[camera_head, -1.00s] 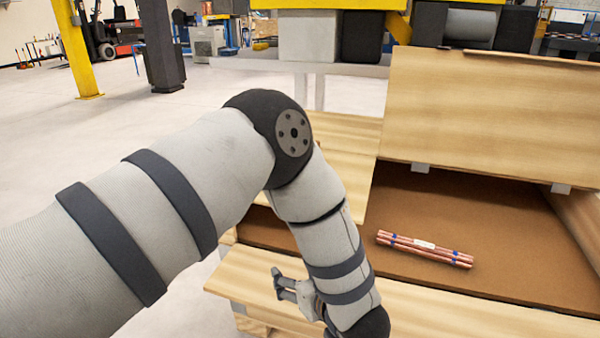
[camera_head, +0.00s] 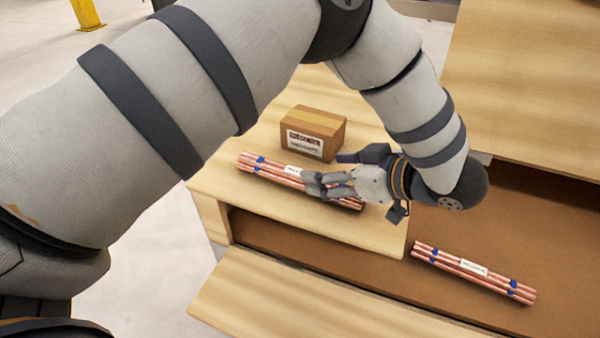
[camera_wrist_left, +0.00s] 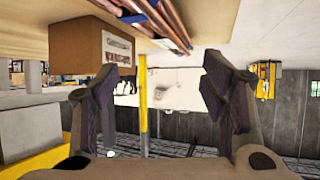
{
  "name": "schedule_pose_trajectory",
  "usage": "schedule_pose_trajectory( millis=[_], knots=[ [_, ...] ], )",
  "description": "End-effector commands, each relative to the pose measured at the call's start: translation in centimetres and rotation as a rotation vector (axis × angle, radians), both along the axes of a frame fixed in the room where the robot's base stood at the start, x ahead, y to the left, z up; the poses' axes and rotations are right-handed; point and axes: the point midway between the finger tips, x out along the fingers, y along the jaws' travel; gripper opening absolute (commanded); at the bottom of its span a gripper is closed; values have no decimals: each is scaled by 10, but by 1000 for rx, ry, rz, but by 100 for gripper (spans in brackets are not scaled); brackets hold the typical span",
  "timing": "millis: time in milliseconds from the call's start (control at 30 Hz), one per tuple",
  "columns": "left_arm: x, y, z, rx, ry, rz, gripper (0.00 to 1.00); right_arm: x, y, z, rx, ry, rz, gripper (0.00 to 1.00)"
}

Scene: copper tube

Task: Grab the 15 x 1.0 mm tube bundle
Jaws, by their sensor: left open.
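One copper tube bundle (camera_head: 265,169) with blue bands and a white label lies on a raised wooden board. A second similar bundle (camera_head: 475,272) lies lower, on the brown crate floor. The labels are too small to read, so I cannot tell which is 15 x 1.0 mm. My left gripper (camera_head: 316,184) points left and covers part of the upper bundle's right half. In the left wrist view my left gripper (camera_wrist_left: 168,90) is open with nothing between its fingers, and a copper bundle (camera_wrist_left: 165,22) shows at the top edge, beyond the fingers. My right gripper is out of view.
A small labelled cardboard box (camera_head: 313,133) stands on the wooden board (camera_head: 270,205), just behind the upper bundle. It also shows in the left wrist view (camera_wrist_left: 88,48). A wooden panel (camera_head: 525,90) rises at the right. The brown crate floor (camera_head: 350,270) around the lower bundle is clear.

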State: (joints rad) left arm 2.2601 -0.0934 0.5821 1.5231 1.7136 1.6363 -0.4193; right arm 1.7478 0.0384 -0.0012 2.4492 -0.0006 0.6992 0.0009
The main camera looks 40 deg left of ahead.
Motion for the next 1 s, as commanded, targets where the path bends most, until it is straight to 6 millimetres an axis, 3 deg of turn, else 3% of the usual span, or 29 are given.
schedule_pose_trajectory(
  millis=[467, 667, 967, 1000],
  knots=[
    [2, 57, -39, 1, -3, 1, 66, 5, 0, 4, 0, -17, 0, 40],
    [3, 60, -42, 0, -3, -2, 66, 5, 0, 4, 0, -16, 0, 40],
    [3, 60, -42, 0, -3, -1, 1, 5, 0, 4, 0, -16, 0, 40],
    [3, 60, -42, 0, -2, -1, 0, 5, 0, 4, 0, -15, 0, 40]
  ],
)
